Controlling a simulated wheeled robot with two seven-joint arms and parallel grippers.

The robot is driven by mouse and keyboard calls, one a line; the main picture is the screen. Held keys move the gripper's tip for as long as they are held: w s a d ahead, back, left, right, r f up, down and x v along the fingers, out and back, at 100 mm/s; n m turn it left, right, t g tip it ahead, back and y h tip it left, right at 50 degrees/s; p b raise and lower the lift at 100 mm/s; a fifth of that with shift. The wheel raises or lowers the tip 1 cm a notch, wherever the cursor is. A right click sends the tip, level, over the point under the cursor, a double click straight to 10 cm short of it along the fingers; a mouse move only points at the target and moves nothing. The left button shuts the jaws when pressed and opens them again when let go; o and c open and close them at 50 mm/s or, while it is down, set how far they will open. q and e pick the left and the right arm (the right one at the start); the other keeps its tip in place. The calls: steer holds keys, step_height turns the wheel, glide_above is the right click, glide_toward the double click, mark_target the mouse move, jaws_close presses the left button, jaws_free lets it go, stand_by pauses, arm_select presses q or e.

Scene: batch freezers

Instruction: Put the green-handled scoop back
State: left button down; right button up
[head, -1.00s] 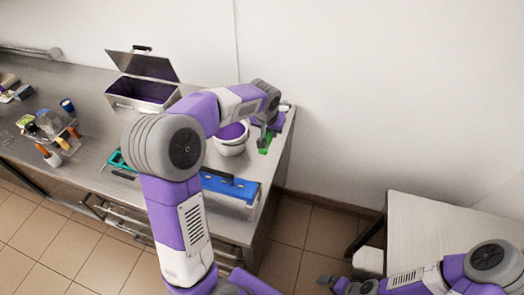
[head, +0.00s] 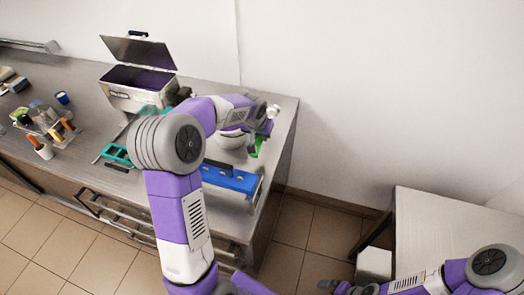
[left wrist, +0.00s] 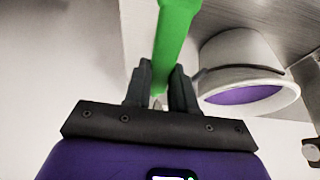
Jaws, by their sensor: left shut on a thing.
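The green-handled scoop's green handle (head: 258,147) shows beside the white tub near the right end of the steel counter. In the left wrist view, my left gripper (left wrist: 160,88) is shut on the green handle (left wrist: 176,30), which extends up out of the picture. The scoop's other end is not clear in either view. In the head view my left forearm and wrist hide most of that gripper. My right gripper (head: 328,285) is at the bottom, low beside the right table; its fingers are too small to read.
A white tub (left wrist: 240,90) with purple contents is close beside my left gripper. A steel bin (head: 135,98) with a raised lid stands at the back left. A blue tray (head: 228,180) is near the front edge. Bottles and tools (head: 45,125) crowd the left.

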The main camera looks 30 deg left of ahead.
arm_select(q)
step_height(320, 180, down, 8)
steer(key=shift+r+b, duration=0.2)
steer(key=shift+b, duration=0.35)
steer(key=shift+f, duration=0.15)
steer(key=c, duration=0.9)
jaws_free()
steer(key=shift+c, duration=0.2)
steer(key=p+v, duration=0.1)
steer(key=v, duration=1.1)
steer(key=shift+p, duration=0.35)
